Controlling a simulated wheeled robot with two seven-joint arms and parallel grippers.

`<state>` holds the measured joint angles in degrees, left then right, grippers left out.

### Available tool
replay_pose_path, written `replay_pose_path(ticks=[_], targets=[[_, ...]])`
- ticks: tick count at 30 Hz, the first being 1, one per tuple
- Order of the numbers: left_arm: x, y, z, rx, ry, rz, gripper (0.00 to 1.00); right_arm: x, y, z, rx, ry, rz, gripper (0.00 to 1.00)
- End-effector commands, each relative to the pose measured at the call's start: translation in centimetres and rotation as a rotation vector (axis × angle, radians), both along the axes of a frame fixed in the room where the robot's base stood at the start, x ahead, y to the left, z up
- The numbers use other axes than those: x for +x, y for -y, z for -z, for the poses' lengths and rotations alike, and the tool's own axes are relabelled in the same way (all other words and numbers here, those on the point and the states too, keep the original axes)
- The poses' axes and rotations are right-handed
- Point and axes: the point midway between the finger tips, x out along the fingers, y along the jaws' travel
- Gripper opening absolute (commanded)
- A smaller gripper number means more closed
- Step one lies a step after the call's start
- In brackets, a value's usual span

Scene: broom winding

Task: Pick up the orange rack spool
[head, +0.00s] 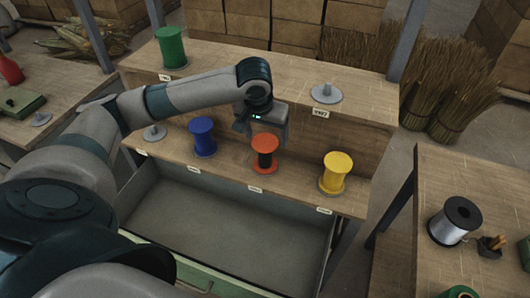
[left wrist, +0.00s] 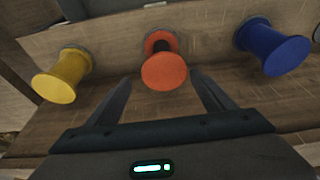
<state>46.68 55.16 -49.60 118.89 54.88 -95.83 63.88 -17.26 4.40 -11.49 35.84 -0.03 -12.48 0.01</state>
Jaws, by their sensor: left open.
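The orange spool (head: 264,152) stands upright on the lower shelf of the wooden rack, between a blue spool (head: 202,137) and a yellow spool (head: 335,172). Its middle is dark. My left gripper (head: 258,122) is just behind and above it in the head view. In the left wrist view the orange spool (left wrist: 164,68) lies ahead, between the lines of the two spread fingers of my left gripper (left wrist: 160,92). The gripper is open and empty, and the spool looks apart from both fingers. My right gripper is not in view.
A green spool (head: 170,47) and an empty peg (head: 326,94) are on the upper shelf. Another empty peg (head: 154,132) is left of the blue spool. An open drawer (head: 225,225) is below. A right table holds a silver spool (head: 455,220).

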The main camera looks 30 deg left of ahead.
Motion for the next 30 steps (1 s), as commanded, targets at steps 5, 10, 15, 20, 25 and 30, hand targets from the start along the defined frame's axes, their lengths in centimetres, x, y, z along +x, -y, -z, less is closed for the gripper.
replay_pose_path(ticks=[5, 10, 15, 20, 25, 30], targets=[[0.7, -0.2, 2.5, 0.001, -0.002, -0.001, 0.76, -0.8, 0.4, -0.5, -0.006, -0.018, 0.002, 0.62], [1.0, -0.3, 3.6, 0.001, -0.001, 0.001, 0.76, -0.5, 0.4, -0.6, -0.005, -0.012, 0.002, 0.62], [1.1, -0.3, 3.7, 0.001, 0.0, 0.001, 0.76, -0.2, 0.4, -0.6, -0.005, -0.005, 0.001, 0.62], [1.1, -0.3, 3.7, 0.0, 0.0, 0.001, 0.76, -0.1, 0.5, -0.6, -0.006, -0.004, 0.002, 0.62], [1.2, -0.6, 4.4, 0.001, -0.001, -0.002, 0.76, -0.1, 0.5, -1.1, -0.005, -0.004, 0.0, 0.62], [1.6, -1.2, 6.3, 0.002, -0.004, -0.002, 0.76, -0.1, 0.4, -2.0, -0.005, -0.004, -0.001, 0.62]])
